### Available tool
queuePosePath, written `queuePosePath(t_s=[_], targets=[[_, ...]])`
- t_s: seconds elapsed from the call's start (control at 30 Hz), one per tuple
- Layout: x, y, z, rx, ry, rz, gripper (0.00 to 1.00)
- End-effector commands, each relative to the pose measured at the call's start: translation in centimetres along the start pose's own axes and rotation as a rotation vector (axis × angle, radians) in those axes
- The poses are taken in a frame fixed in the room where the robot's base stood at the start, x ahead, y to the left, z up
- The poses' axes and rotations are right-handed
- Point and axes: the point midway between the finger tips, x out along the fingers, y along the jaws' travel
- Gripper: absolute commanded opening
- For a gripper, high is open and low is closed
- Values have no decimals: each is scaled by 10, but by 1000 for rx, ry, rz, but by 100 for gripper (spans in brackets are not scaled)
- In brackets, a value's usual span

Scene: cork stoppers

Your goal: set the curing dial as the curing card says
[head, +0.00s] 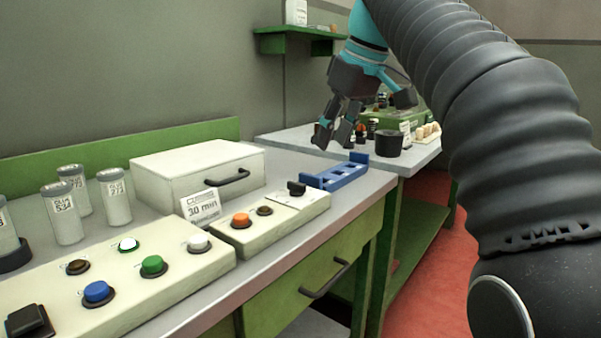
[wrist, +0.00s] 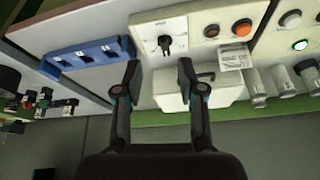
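The curing card (head: 200,208) stands on the bench in front of the white box and reads "30 min"; its smaller print is not legible. The curing dial is a black knob (head: 297,188) on a pale plate at the right end of the cream control panel (head: 262,232). In the wrist view the dial (wrist: 165,42) shows beyond my fingertips with marks around it, too small to read. My gripper (head: 332,136) is open and empty, above and beyond the dial, apart from it. Its two spread fingers also show in the wrist view (wrist: 160,70).
An orange button (head: 240,220) and a brown one sit left of the dial. A blue rack (head: 336,176) lies just right of it. The white drawer box (head: 195,165) stands behind. Another button panel (head: 120,290) and labelled jars (head: 115,197) are at left.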

Motion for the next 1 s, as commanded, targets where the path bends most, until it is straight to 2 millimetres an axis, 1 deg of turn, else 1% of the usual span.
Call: queuePosePath(t_s=[0.03,0.1,0.2,0.33,0.47,0.57,0.77,0.97,1.0], targets=[[-4,2,-12,-35,-1,-11,40],[-8,2,-21,-78,-4,-27,40],[-12,1,-30,-126,-5,-41,40],[-14,0,-36,-160,-7,-52,40],[-11,0,-37,-170,-9,-56,40],[-5,-1,-36,-169,-9,-56,40],[14,-3,-35,-168,-8,-55,40],[42,-4,-35,-170,-8,-56,40],[49,-4,-35,-170,-9,-57,40]])
